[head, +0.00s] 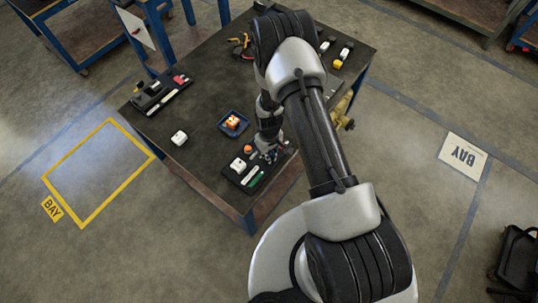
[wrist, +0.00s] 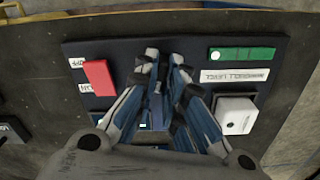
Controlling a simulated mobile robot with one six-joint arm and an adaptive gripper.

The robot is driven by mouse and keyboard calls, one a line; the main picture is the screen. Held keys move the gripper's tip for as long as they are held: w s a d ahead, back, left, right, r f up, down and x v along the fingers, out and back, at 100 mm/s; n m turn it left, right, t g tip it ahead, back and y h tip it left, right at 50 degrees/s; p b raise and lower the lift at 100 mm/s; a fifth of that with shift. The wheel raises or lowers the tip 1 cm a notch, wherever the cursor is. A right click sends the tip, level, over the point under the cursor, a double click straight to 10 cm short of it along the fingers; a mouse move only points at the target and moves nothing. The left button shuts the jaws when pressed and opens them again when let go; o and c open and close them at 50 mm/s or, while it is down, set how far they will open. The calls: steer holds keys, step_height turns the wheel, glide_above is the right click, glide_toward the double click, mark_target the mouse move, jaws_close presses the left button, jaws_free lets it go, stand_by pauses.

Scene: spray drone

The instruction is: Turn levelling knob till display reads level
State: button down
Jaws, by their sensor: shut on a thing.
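The dark control panel (head: 232,178) lies on the dark table near its front edge; it also fills the middle of the wrist view (wrist: 120,52). A green level strip (wrist: 242,54) with pale marks sits at its upper right in the wrist view, above a white label. It also shows in the head view (head: 256,180). My gripper (wrist: 164,62) is down over the panel, its fingers closed in around something between the red switch and the white block. The held part, likely the levelling knob, is hidden by the fingers. The strip's exact reading is too small to tell.
A red switch (wrist: 98,77) stands left of my fingers and a white block (wrist: 235,115) right of them. A blue tray (head: 233,125) with an orange item stands behind the panel. Another white block (head: 179,138) is to the left. The table's left front is mostly clear.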

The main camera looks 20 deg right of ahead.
steer(key=shift+m, duration=1.3)
steer(key=c, duration=1.7)
jaws_free()
step_height(320, 180, up, 12)
steer(key=shift+r, duration=0.1)
